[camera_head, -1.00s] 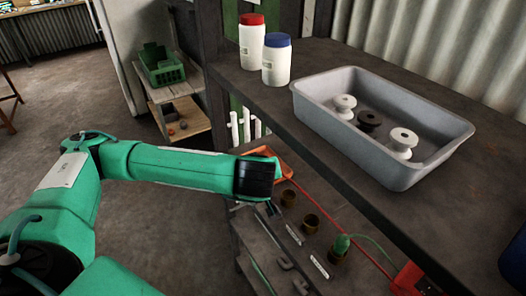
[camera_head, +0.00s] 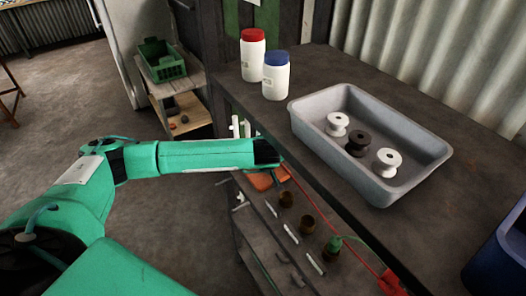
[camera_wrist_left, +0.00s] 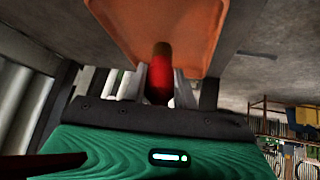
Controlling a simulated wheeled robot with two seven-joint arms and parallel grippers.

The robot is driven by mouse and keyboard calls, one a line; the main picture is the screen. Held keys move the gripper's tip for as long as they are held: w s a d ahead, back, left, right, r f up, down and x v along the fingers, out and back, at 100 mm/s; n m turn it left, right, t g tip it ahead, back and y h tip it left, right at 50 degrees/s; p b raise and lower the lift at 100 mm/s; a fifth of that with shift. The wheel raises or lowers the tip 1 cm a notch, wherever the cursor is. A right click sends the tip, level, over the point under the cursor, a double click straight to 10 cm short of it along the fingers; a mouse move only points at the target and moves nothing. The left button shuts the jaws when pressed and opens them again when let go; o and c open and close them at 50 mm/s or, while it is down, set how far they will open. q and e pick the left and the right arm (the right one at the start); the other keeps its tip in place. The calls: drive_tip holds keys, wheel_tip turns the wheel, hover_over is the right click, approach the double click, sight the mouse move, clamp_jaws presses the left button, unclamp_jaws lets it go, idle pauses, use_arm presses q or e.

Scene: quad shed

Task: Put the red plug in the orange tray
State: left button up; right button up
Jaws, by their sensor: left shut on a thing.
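My left gripper (camera_head: 278,178) is at the orange tray (camera_head: 260,181), at the far end of the lower bench; my wrist hides part of both. In the left wrist view the gripper is shut on the red plug (camera_wrist_left: 160,86), with a finger on each side. The plug's darker tip overlaps the orange tray (camera_wrist_left: 160,22); I cannot tell whether it touches it. A red cord (camera_head: 309,196) runs from near my gripper towards a red box (camera_head: 391,283). My right gripper is in neither view.
Several dark round sockets (camera_head: 307,224) line the lower bench, with a green plug (camera_head: 334,243) at the nearest. The shelf (camera_head: 330,165) overhangs on the right, carrying a grey tub (camera_head: 375,190) of spools and two white jars (camera_head: 276,80). Open floor lies to the left.

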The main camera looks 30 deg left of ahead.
use_arm(q)
drive_tip(key=w+g+p, duration=0.1)
drive_tip(key=p, duration=0.1)
drive_tip(key=w+r+g+h+p, duration=0.1)
drive_tip(key=g+p, duration=0.1)
drive_tip(key=shift+a, duration=0.2)
drive_tip(key=shift+s+f+p, duration=0.1)
drive_tip(key=shift+f+p, duration=0.2)
drive_tip(key=shift+f, duration=0.75)
drive_tip(key=shift+f+b, duration=0.2)
drive_tip(key=shift+b, duration=0.1)
drive_tip(key=o, duration=1.1)
drive_tip(key=shift+r, duration=0.1)
